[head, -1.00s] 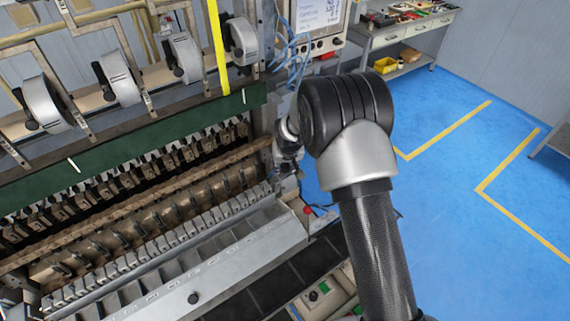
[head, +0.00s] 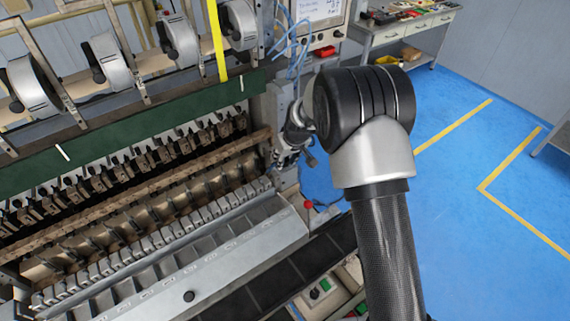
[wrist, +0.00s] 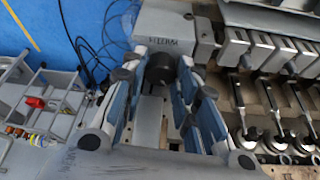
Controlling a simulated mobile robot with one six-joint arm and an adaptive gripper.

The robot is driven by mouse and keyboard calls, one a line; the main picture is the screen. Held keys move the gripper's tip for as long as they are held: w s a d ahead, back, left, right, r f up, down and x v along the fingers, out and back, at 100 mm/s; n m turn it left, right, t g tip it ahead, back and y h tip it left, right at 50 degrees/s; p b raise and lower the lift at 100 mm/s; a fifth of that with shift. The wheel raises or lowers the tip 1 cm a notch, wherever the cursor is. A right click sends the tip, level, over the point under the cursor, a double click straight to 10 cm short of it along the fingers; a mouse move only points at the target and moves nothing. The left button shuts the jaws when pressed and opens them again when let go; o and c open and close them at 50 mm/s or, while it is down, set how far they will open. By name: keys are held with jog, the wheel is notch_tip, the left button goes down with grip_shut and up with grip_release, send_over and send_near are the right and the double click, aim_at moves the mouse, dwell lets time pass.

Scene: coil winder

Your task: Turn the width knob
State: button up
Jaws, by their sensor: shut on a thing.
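The width knob (wrist: 160,68) is a dark round knob on a grey block with lettering, in the upper middle of the wrist view. My gripper (wrist: 158,70) has its blue-grey fingers on both sides of the knob and is shut on it. In the head view my gripper (head: 286,157) is at the right end of the coil winder (head: 215,258), partly behind my arm. The knob itself is hidden there. The knob's turn angle cannot be told.
A red ball-ended lever (head: 308,204) stands close below my gripper. Blue cables (head: 290,40) hang above it near a screen (head: 318,10). Rows of metal fingers (wrist: 270,55) lie to the right in the wrist view. Blue floor (head: 470,190) is open at the right.

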jog(key=shift+f+n+b, duration=0.2)
jog(key=shift+n+b, duration=0.3)
jog(key=shift+b, duration=0.25)
jog(key=shift+r, duration=0.25)
jog(key=o, duration=1)
jog(key=v, duration=1.2)
jog(key=shift+w+d, duration=0.1)
jog(key=shift+d, duration=0.1)
